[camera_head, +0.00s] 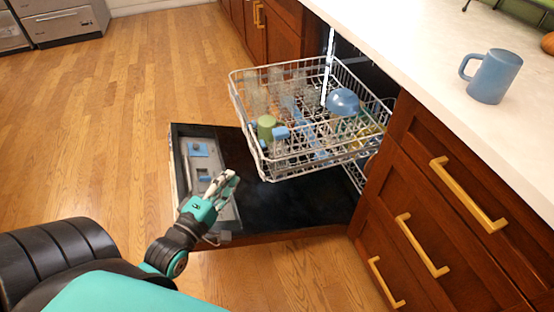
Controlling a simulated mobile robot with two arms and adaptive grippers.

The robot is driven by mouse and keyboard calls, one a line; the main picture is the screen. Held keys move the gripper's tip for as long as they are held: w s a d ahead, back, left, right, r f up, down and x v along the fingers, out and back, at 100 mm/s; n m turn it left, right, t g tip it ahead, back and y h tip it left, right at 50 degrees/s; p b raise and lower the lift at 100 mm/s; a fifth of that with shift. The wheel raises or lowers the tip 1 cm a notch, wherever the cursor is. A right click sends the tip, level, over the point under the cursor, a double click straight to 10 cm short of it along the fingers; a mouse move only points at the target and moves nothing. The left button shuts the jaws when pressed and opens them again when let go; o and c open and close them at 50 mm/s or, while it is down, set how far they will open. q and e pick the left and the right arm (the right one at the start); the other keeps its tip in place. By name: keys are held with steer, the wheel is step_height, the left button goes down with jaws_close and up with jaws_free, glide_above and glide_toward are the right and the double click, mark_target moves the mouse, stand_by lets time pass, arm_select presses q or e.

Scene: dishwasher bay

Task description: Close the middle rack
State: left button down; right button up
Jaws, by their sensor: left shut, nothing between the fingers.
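The middle rack (284,163) of the dishwasher is pulled out over the open, lowered door (250,205). It is a white wire basket holding a green cup (266,127), a blue bowl (343,102) and several clear glasses. My left gripper (231,178) is shut and empty. In the picture it is just below and left of the rack's near front corner, above the door, with a visible gap to the rack. My right gripper is not in view.
Wooden drawers with brass handles (468,195) stand right of the dishwasher. A blue mug (494,76) sits on the white counter (450,70) above. The wooden floor (120,120) on the left is clear.

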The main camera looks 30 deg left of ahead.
arm_select(q)
steer(key=w+d+b, duration=0.1)
steer(key=w, duration=1.2)
steer(key=shift+d+b, duration=0.3)
steer(key=shift+d, duration=0.05)
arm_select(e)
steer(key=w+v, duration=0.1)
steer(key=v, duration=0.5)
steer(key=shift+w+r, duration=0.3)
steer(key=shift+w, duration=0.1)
arm_select(q)
steer(key=shift+r, duration=0.1)
